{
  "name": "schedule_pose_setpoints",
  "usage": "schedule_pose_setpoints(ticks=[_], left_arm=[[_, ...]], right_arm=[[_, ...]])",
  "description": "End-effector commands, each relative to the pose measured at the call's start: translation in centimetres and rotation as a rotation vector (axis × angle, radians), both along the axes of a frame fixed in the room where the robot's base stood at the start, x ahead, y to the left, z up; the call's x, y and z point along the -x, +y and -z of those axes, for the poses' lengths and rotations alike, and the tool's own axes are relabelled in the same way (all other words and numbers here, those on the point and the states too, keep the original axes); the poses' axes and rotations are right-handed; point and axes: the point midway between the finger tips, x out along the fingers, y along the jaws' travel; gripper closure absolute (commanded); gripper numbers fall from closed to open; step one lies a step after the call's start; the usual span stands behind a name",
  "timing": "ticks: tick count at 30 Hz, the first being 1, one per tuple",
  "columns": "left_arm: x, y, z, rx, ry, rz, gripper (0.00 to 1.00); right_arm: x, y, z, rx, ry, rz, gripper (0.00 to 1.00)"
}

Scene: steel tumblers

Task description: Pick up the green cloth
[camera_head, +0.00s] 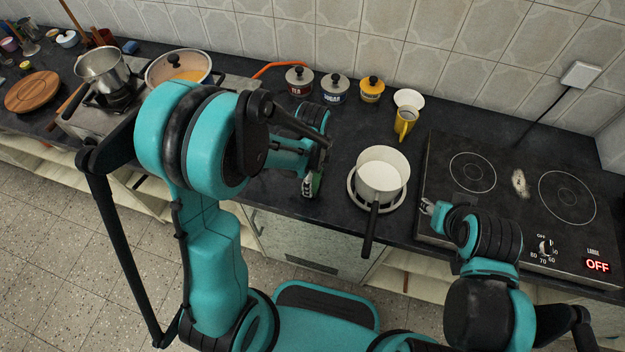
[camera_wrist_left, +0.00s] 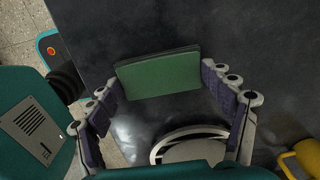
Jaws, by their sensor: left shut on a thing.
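The green cloth (camera_wrist_left: 160,76) is a folded, flat rectangle. In the left wrist view it spans the space between the two fingers of my left gripper (camera_wrist_left: 168,88), which is shut on it. In the head view a small part of the cloth (camera_head: 316,184) shows at my left gripper (camera_head: 311,182), over the front part of the dark counter, left of the white pot. Whether the cloth touches the counter is hard to tell. My right gripper (camera_head: 428,206) is at the left front edge of the cooktop, apart from the cloth; its opening is too small to judge.
A white saucepan (camera_head: 382,174) on a round trivet (camera_head: 354,196) stands just right of my left gripper, its handle over the front edge. The black cooktop (camera_head: 520,235) lies at right, pots (camera_head: 101,70) at left.

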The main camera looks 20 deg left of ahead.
Motion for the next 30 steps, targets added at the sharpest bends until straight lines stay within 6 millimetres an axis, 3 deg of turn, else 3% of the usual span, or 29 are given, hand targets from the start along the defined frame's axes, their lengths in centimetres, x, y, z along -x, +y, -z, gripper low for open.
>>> schedule_pose_setpoints(ticks=[8,21,30], left_arm=[[0.0,0.0,-0.5,0.000,0.000,0.000,0.41],[0.0,0.0,-8.7,0.000,0.000,0.000,0.41],[0.0,0.0,-10.0,0.000,0.000,0.000,0.41]], right_arm=[[0.0,0.0,-0.3,0.000,0.000,0.000,0.60],[0.0,0.0,-3.7,0.000,0.000,0.000,0.60],[0.0,0.0,-4.0,0.000,0.000,0.000,0.60]])
